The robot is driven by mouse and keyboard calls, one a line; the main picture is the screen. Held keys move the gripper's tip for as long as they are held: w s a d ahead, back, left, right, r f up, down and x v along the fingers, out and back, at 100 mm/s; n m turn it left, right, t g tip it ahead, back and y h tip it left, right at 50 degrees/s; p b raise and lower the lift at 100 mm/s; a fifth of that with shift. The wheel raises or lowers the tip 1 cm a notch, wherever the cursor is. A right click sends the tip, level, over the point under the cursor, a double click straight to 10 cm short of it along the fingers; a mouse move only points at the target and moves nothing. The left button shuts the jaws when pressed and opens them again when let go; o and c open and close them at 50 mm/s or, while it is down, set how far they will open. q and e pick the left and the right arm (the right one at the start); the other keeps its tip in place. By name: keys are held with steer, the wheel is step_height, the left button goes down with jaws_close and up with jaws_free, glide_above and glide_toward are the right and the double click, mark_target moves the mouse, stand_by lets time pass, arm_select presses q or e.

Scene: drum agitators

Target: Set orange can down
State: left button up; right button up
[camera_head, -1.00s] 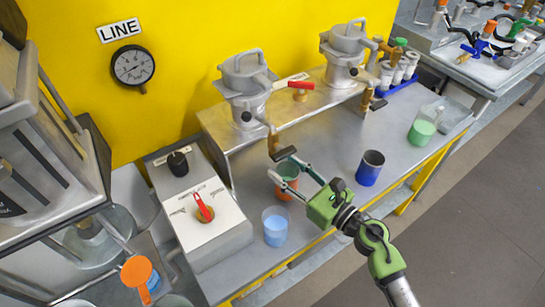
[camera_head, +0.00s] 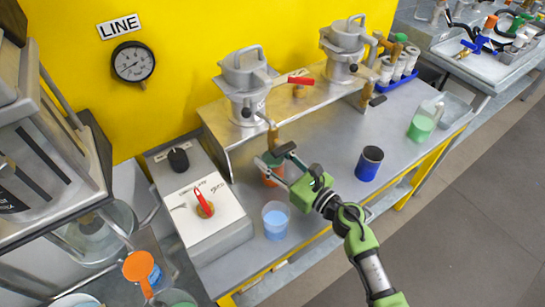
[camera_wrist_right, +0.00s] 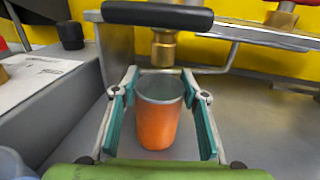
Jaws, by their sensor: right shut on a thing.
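The orange can (camera_head: 268,180) stands upright with its open top upward, below the brass spout of the left metal vessel. My right gripper (camera_head: 271,164) is shut on it, with a teal-padded finger on each side. In the right wrist view the orange can (camera_wrist_right: 157,122) sits between the two fingers of the right gripper (camera_wrist_right: 160,105), and its grey rim and inside show. I cannot tell whether its base touches the grey table (camera_head: 318,165). My left gripper is not in view.
A clear cup of blue liquid (camera_head: 275,219) stands near the can, towards the table's front edge. A dark blue can (camera_head: 369,164) is to the right, with free table between. A control box (camera_head: 205,215) with a red switch is at the left. The brass spout (camera_head: 272,138) hangs close above.

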steer(key=shift+f, duration=0.15)
steer(key=o, duration=1.3)
steer(key=shift+c, duration=0.2)
steer(key=b+v, duration=0.2)
steer(key=v, duration=0.9)
steer(key=shift+s+d, duration=0.4)
